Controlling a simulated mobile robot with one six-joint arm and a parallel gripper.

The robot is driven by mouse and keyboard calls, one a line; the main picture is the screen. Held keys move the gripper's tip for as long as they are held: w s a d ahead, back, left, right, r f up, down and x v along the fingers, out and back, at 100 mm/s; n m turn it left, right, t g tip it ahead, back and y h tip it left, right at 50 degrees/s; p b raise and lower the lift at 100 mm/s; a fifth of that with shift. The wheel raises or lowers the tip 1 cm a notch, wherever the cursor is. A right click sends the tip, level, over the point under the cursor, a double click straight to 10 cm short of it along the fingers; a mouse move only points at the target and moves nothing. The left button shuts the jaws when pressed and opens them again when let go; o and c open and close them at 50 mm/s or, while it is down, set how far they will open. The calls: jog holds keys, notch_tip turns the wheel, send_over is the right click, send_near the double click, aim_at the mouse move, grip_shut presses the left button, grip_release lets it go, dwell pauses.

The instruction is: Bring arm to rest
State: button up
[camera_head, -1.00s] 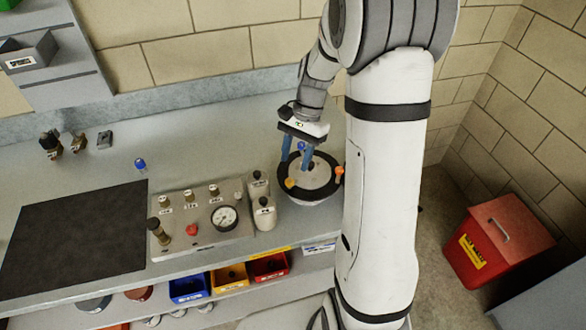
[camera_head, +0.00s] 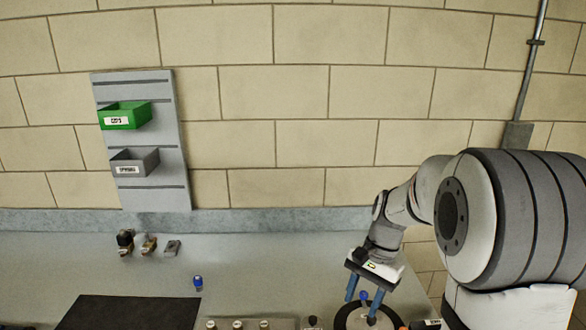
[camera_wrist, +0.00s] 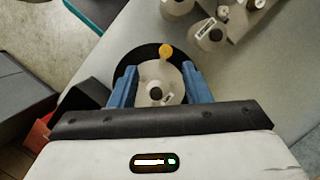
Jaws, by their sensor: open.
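My gripper (camera_head: 362,306) is at the lower right of the head view, pointing down with two blue fingers. In the wrist view my gripper (camera_wrist: 160,86) has its fingers spread apart, with no object held between them. In the head view the fixture (camera_head: 342,318) is cut off by the bottom edge. Whether the fingers touch the fixture cannot be told.
A black mat (camera_head: 130,313), a blue-topped part (camera_head: 198,283) and small fittings (camera_head: 148,245) are on the grey bench. A wall panel (camera_head: 170,130) holds a green bin (camera_head: 125,116) and a grey bin (camera_head: 134,162).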

jog(key=s+a+r+n+t+h, duration=0.1)
jog(key=s+r+n+t, duration=0.1)
jog(key=s, duration=0.5)
jog(key=s+a+r+n+t+h, duration=0.1)
jog(key=s+r+n+t, duration=0.2)
jog(key=s+n, duration=0.3)
jog(key=shift+s+r+n+h, duration=0.3)
jog(key=shift+s+r, duration=0.4)
jog(key=shift+s, duration=0.4)
